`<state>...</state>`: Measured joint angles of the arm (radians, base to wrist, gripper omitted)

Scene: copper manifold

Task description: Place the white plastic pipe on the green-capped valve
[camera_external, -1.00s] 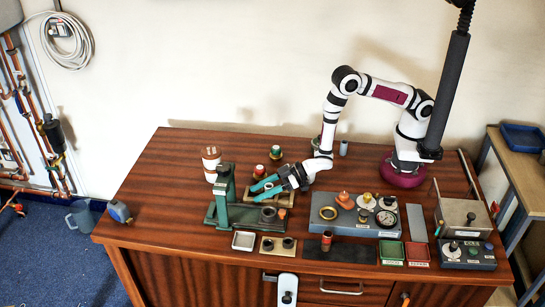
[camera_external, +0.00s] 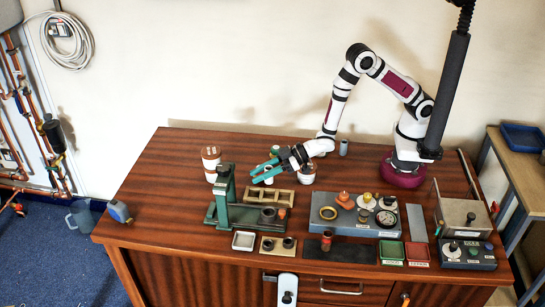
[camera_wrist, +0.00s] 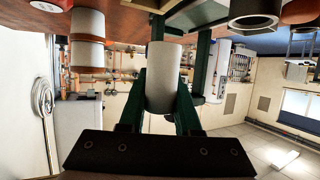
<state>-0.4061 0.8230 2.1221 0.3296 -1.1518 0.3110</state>
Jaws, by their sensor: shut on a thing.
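My gripper (camera_external: 268,173) is shut on the white plastic pipe. In the wrist view the pipe (camera_wrist: 163,78) sits between the two green fingers (camera_wrist: 165,100). In the external view the pipe is small and partly covered by the fingers, above the back middle of the table. A small valve (camera_external: 275,150) with a greenish top stands just behind the fingers; its cap is hard to make out. Another small white and reddish fitting (camera_external: 307,174) stands below my wrist. The fingers block part of the area around these fittings.
A wooden slotted rack (camera_external: 283,199) lies in front of the gripper. A green stand (camera_external: 225,190) and a white cylinder with copper bands (camera_external: 211,152) are to its left. A grey panel with gauges (camera_external: 350,229) stands to the right.

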